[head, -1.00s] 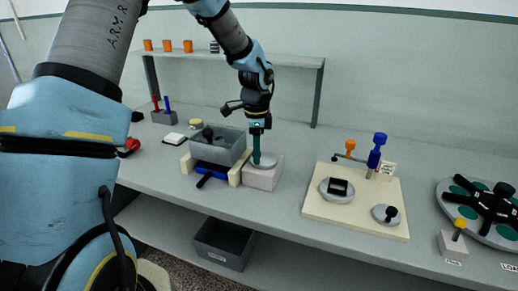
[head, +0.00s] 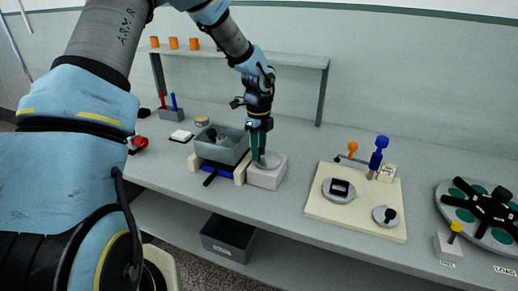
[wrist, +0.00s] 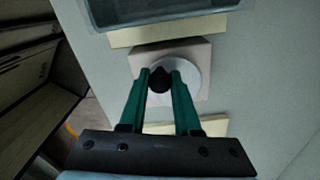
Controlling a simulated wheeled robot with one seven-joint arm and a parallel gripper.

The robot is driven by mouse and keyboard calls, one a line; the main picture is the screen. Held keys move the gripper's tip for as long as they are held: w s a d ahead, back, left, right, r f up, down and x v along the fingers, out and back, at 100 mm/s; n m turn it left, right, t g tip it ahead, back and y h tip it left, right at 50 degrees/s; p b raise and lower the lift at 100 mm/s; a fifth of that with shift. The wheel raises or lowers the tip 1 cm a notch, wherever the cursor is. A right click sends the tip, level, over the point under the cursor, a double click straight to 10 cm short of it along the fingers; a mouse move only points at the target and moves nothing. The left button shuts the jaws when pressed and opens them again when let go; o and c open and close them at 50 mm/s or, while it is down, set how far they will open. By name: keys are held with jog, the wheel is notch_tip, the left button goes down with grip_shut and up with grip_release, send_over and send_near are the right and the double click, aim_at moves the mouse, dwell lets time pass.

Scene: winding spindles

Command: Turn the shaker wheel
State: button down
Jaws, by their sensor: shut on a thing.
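The shaker wheel (head: 272,163) is a pale grey disc with a black knob (wrist: 160,79), on top of a pale block (head: 268,180). In the wrist view the wheel (wrist: 194,76) shows beyond and to the right of my fingers. My gripper (head: 258,160) reaches down to the wheel from above. Its two green fingers, also in the wrist view (wrist: 161,75), are shut on the knob, one on each side. In the head view the fingers hide the knob. The shaker's grey box (head: 222,150) stands left of the block, between cream side pieces.
A blue piece with a black handle (head: 211,177) lies in front of the box. A cream board (head: 330,215) with discs and posts is to the right, then a round tray (head: 447,198) with a black star-shaped handle. A shelf (head: 290,59) stands behind. Bench between block and board is clear.

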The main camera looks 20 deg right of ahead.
dwell(0.4)
jog(key=c, duration=0.6)
grip_release()
notch_tip(320, 180, up, 11)
jog(key=b, duration=0.3)
jog(key=shift+f, duration=0.1)
jog(key=s+a+n, duration=0.3)
jog(key=a+n, duration=0.6)
jog(key=a, duration=0.1)
jog(key=s+a+f+n+t, duration=0.1)
jog(key=s+a+n, duration=0.3)
jog(key=a+n, duration=0.6)
jog(key=s+a+f+n, duration=0.1)
jog(key=s+a+n, duration=0.2)
jog(key=a+n, duration=0.6)
jog(key=shift+s+a+f+t, duration=0.1)
jog(key=shift+a+t, duration=0.05)
jog(key=shift+a, duration=0.35)
jog(key=shift+s+a+f+t, duration=0.1)
jog(key=shift+a+t, duration=0.05)
jog(key=shift+a, duration=0.35)
